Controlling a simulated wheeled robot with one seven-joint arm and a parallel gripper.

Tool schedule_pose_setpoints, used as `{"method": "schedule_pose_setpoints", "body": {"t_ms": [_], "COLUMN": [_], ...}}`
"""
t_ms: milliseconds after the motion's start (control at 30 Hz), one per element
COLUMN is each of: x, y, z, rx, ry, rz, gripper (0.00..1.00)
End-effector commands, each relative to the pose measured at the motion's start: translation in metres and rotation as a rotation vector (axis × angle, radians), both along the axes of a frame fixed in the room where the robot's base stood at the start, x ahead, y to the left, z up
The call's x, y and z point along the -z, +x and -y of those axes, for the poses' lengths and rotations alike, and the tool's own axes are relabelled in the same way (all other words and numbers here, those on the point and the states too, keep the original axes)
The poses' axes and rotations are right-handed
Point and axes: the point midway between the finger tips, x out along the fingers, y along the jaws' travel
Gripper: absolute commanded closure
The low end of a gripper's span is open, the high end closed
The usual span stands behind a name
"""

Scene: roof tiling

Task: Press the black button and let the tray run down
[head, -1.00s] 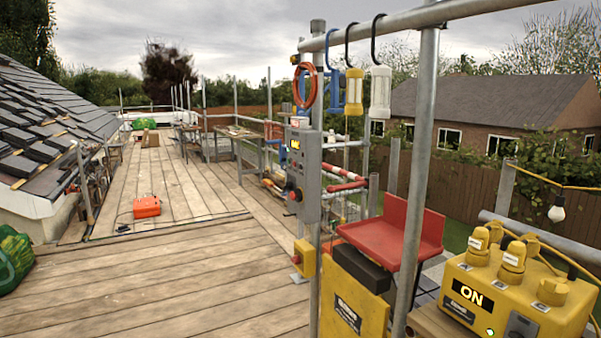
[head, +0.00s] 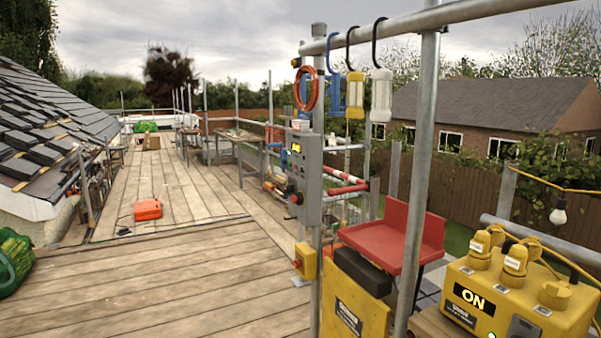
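A grey control box (head: 307,182) is fixed to an upright scaffold pole in the middle of the head view. It has a small lit display (head: 296,148) and a red knob or button (head: 296,198) on its left-facing side. Dark controls show beside the red one, but they are too small to tell which is the black button. A red tray (head: 385,243) with a raised back sits right of the box, above a yellow panel (head: 350,300). A front pole partly covers the tray. My gripper is not in view.
A yellow power box (head: 520,295) marked ON, with plugs, stands at the front right. Hanging lamps (head: 381,95) and an orange cable coil (head: 306,90) hang near the top rail (head: 440,15). The plank deck (head: 170,275) is mostly clear, with an orange case (head: 147,209) on it.

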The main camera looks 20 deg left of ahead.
Motion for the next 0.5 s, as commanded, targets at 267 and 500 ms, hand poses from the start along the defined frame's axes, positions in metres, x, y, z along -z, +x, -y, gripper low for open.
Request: {"method": "schedule_pose_setpoints", "body": {"t_ms": [267,500], "x": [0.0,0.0], "y": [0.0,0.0], "z": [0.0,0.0], "rx": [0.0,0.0], "ry": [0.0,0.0], "rz": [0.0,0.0], "gripper": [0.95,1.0]}}
